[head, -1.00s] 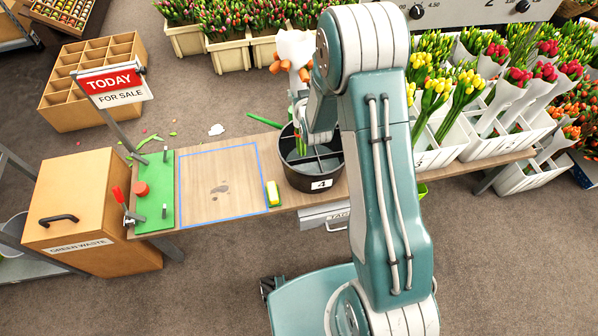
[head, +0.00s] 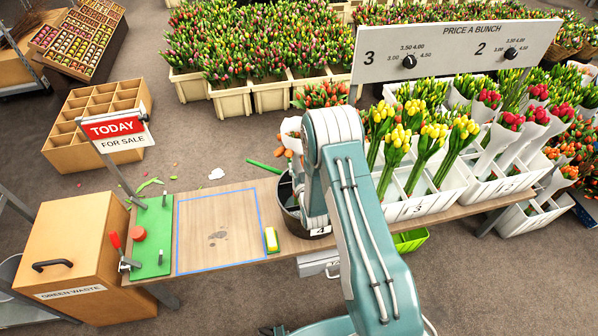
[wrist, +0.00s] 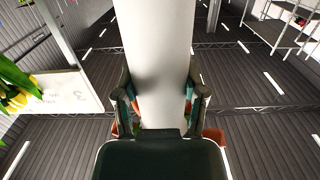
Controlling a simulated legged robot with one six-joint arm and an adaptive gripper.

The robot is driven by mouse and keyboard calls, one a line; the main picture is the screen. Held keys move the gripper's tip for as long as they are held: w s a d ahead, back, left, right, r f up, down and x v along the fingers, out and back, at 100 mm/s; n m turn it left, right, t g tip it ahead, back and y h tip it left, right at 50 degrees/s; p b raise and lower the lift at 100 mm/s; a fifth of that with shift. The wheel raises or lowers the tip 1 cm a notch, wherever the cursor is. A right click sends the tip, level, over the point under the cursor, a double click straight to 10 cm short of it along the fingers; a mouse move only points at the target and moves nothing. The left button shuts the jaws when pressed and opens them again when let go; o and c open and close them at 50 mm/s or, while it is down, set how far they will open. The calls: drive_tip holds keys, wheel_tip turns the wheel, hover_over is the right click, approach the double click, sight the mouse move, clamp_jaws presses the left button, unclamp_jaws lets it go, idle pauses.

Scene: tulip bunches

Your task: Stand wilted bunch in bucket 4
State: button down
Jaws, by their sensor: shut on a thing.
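The wilted bunch shows in the head view as a white wrap (head: 291,127) with drooping orange heads (head: 284,148), above the left rim of the black bucket 4 (head: 318,232). In the wrist view my gripper (wrist: 160,100) is shut on the bunch, one finger on each side of its pale wrap (wrist: 155,50). Orange flower heads (wrist: 213,137) show low behind the fingers. My arm hides the gripper and the lower stems in the head view, so I cannot tell how deep the stems reach in the bucket.
White crates of tulips (head: 425,205) stand to the right. A green waste box (head: 75,260) is at the left.

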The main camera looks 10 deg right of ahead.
drive_tip(key=shift+a+f, duration=0.15)
drive_tip(key=shift+f, duration=0.65)
drive_tip(key=shift+f, duration=0.6)
drive_tip(key=shift+c, duration=0.8)
unclamp_jaws()
drive_tip(key=shift+r, duration=0.1)
